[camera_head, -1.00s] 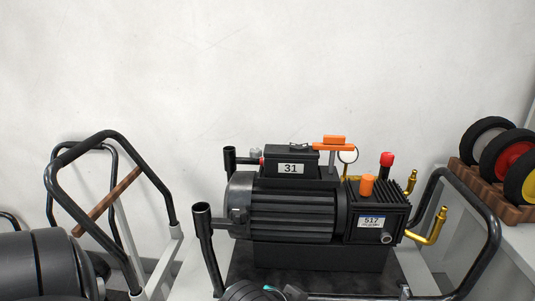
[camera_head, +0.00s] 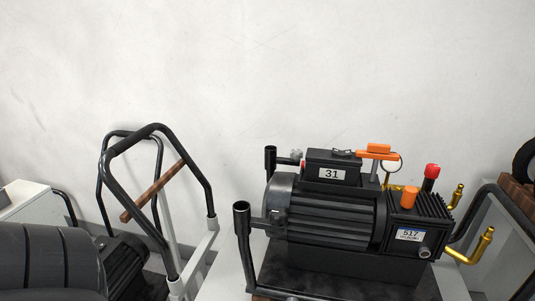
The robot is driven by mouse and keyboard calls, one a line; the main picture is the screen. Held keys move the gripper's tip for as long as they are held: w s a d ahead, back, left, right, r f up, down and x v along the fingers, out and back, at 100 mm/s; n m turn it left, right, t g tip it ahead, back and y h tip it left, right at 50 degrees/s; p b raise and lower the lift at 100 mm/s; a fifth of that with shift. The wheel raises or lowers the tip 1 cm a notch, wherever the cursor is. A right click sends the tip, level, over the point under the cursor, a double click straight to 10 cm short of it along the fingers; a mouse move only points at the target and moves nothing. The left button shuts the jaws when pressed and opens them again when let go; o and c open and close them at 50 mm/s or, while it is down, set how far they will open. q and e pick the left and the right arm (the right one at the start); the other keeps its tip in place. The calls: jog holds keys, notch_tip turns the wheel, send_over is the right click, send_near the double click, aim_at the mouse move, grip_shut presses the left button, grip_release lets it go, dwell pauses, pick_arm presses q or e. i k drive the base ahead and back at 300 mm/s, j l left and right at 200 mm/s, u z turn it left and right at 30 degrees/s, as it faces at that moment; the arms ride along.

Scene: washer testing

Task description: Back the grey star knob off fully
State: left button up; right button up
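A black pump (camera_head: 330,215) with a ribbed motor body stands on a dark plate. It carries a label "31" on its top box and a label "517" on its right end. A small grey knob-like part (camera_head: 296,155) shows at the left of the top box. A round silver fitting (camera_head: 424,252) sits low on the right end. Both are too small to tell whether either is the grey star knob. Neither of my grippers is in view.
Brass pipes (camera_head: 470,248), an orange cap (camera_head: 410,197), a red cap (camera_head: 432,171) and an orange handle (camera_head: 377,152) stick out from the pump. Black tube handles (camera_head: 243,240) rise around it. A cart frame (camera_head: 160,140) stands to the left. A white wall is behind.

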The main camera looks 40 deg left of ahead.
aim_at(296, 155)
jog(key=u, duration=1.45)
